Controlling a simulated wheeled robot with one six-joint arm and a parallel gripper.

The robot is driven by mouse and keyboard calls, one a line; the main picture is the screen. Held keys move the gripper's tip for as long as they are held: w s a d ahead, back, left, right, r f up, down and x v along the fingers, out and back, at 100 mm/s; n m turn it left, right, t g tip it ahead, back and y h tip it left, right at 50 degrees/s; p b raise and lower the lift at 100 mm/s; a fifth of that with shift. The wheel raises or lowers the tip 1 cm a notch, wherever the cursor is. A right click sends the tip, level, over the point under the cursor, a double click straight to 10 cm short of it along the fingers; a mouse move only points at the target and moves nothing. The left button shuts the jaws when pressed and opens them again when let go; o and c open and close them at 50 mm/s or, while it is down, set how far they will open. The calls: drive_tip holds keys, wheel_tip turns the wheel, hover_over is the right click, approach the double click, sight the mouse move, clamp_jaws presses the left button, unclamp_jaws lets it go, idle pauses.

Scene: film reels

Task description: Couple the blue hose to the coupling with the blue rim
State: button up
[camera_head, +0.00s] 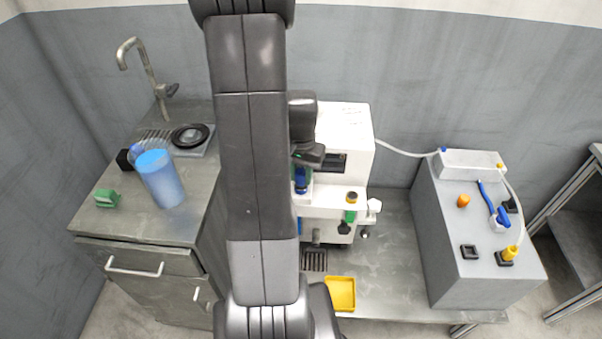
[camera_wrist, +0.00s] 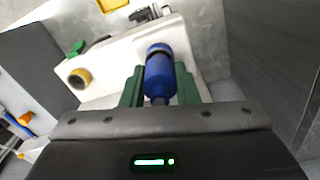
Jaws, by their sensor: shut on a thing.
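My gripper (camera_head: 302,164) is shut on a blue cylindrical hose plug (camera_wrist: 159,75). The plug also shows in the head view (camera_head: 301,181), in front of the white machine (camera_head: 344,128). In the wrist view it lies between the green fingers, its dark-ringed far end towards the machine. I cannot tell whether that end touches the machine. A pale hose (camera_head: 405,152) runs from a blue fitting (camera_head: 443,150) on the right to behind the machine; its link to the plug is hidden. I cannot make out the blue-rimmed coupling. A yellow-rimmed coupling (camera_head: 352,198) is on the machine front.
A green part (camera_head: 350,216) sits below the yellow-rimmed coupling. A yellow tray (camera_head: 340,293) lies in front of the machine. On the right, a grey box (camera_head: 450,240) bears a yellow plug (camera_head: 509,253) and a blue-handled item (camera_head: 502,217). A blue cup (camera_head: 162,182) stands on the left counter.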

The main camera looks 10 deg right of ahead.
sight(301, 171)
drive_tip(key=shift+f+b, duration=0.4)
drive_tip(key=shift+f, duration=0.15)
drive_tip(key=o, duration=0.7)
drive_tip(key=shift+r, duration=0.15)
wheel_tip(301, 171, up, 11)
drive_tip(key=p, duration=0.8)
drive_tip(key=shift+f, duration=0.25)
wheel_tip(301, 171, down, 9)
drive_tip(key=b, duration=0.6)
drive_tip(key=shift+b, duration=0.3)
drive_tip(key=shift+r, duration=0.15)
